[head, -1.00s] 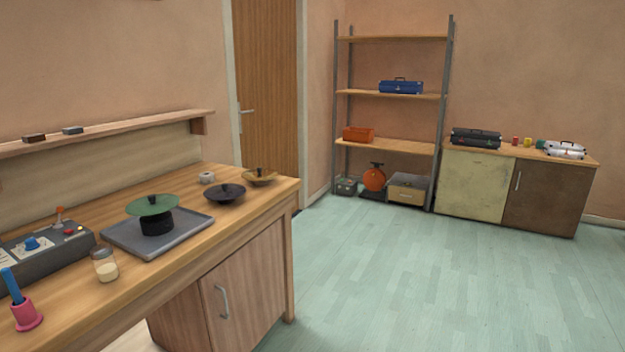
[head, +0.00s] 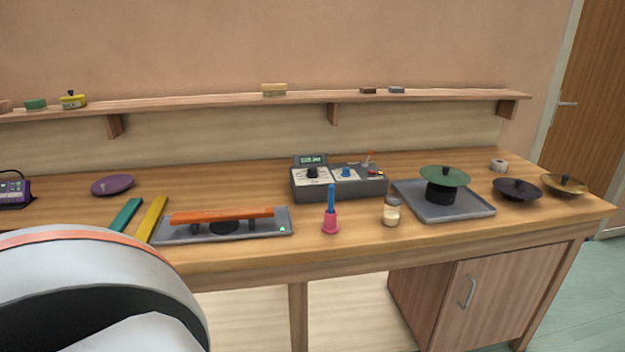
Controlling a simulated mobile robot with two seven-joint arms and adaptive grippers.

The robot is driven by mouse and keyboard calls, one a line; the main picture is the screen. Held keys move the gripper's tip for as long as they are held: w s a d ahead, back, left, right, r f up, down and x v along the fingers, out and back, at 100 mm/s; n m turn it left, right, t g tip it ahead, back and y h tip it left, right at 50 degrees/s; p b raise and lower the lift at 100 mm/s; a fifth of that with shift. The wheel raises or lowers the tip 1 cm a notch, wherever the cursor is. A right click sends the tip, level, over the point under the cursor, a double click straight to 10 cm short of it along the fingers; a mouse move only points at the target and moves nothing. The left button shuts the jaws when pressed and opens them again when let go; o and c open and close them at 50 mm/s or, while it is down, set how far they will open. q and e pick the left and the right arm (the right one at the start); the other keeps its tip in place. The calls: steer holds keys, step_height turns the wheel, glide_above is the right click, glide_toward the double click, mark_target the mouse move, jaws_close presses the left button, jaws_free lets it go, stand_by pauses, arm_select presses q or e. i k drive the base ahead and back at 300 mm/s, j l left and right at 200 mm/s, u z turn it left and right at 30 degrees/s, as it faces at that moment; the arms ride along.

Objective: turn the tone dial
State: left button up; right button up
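A grey tone box (head: 338,192) with a small green display stands at the back middle of the workbench in the head view. Its sloped top carries a black dial (head: 312,173) on a white panel at the left and a blue dial (head: 346,173) on another white panel at the right. Which one is the tone dial I cannot tell. A small lever and red and yellow parts are at the box's right end. Neither of my grippers is in view; a white part of my arm fills the lower left corner.
In front of the box stand a pink holder (head: 330,227) with a blue stick and a jar (head: 391,213). An orange bar (head: 222,215) rests on a tray to the left. A tray (head: 463,212) with a green disc on a black stand is to the right. A narrow shelf (head: 230,102) runs above.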

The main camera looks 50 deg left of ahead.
mark_target(311, 171)
steer(key=u, duration=1.35)
steer(key=i+j+z, duration=0.1)
steer(key=i+j, duration=0.05)
steer(key=i, duration=0.05)
